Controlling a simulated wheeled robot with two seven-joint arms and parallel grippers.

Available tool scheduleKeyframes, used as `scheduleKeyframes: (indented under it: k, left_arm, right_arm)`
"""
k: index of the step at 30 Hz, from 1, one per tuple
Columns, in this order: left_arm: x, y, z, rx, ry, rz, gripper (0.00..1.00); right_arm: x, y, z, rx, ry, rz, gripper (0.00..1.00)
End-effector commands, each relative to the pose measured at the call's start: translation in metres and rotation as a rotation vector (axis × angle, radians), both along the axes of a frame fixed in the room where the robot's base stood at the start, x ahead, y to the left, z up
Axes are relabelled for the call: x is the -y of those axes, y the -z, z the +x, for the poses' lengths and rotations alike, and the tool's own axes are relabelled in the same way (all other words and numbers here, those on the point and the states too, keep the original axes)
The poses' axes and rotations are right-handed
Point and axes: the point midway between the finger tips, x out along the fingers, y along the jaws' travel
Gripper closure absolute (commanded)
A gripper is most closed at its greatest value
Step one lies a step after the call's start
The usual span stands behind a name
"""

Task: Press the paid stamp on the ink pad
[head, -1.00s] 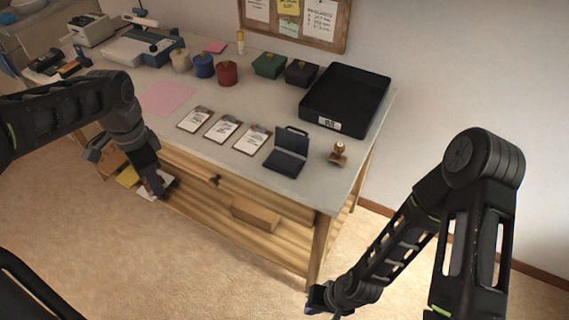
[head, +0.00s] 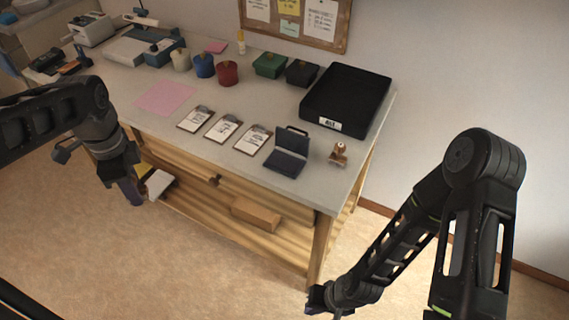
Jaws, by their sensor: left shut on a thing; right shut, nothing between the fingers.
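A small stamp with a brown wooden handle (head: 338,153) stands upright on the table, near its right front corner. The ink pad (head: 287,160) lies just left of it, a dark blue case with its lid raised. My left gripper (head: 131,190) hangs beyond the table's front edge at the left, well away from both. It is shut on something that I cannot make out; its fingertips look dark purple. My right gripper (head: 316,299) is low in front of the table's right corner, shut and empty, below the tabletop.
Three clipboards (head: 222,130) lie left of the ink pad. A black tray (head: 377,99) stands behind the stamp. A pink sheet (head: 165,97), coloured pots and small boxes fill the left and back. A lower shelf (head: 220,220) holds a cardboard box (head: 256,213).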

Motion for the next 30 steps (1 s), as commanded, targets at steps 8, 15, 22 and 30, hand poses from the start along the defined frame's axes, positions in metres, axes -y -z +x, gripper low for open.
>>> scheduleKeyframes:
  k: [8, 15, 22, 30]
  left_arm:
    - [0.001, 0.001, 0.002, 0.000, -0.013, 0.000, 1.00]
    - [0.021, 0.010, 0.024, -0.001, -0.229, -0.004, 1.00]
    - [0.065, 0.030, 0.064, -0.005, -0.680, -0.007, 1.00]
    - [0.114, 0.052, 0.096, -0.002, -1.138, -0.001, 1.00]
  right_arm:
    - [0.000, 0.000, 0.000, 0.000, 0.000, 0.000, 1.00]
    - [0.000, 0.000, 0.000, 0.000, 0.000, 0.000, 1.00]
    - [0.000, 0.000, 0.000, 0.000, 0.000, 0.000, 1.00]
    - [0.000, 0.000, 0.000, 0.000, 0.000, 0.000, 1.00]
